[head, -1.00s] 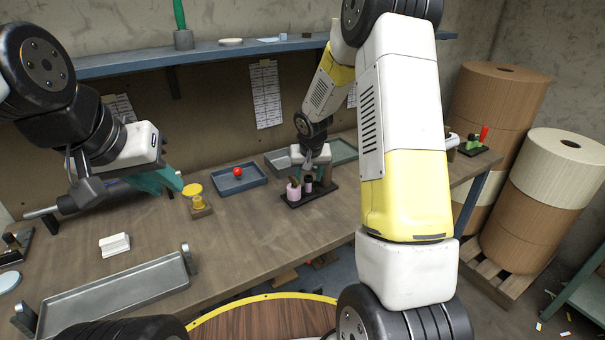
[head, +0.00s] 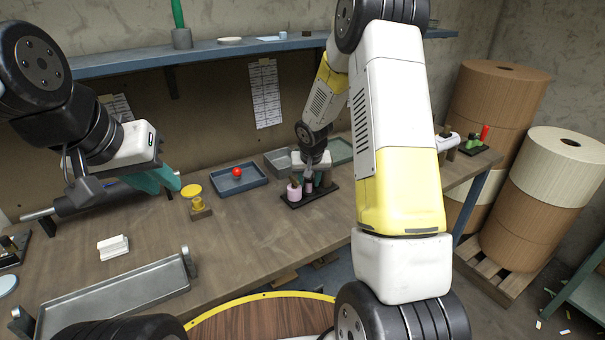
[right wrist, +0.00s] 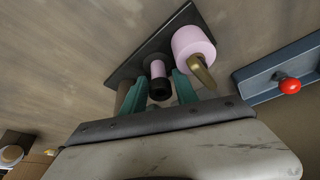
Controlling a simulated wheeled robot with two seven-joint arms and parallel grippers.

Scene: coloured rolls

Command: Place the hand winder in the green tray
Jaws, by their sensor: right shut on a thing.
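A dark rack (head: 325,190) on the bench holds a pink roll with a brass handle (head: 294,192) and a slim pink-and-black piece, seen in the right wrist view (right wrist: 158,72); I take this slim piece to be the hand winder. My right gripper (right wrist: 158,88) is shut on its black end, with teal fingers on both sides; it still stands at the rack. The greenish tray (head: 343,146) lies behind the rack, partly hidden by my right arm. My left gripper (head: 165,180) hangs over the left of the bench; its grip is unclear.
A blue tray with a red knob (head: 237,187) lies left of the rack, and a grey bin (head: 277,164) behind it. A yellow-topped spool (head: 196,200), a white block (head: 113,247) and a long grey tray (head: 115,295) are further left.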

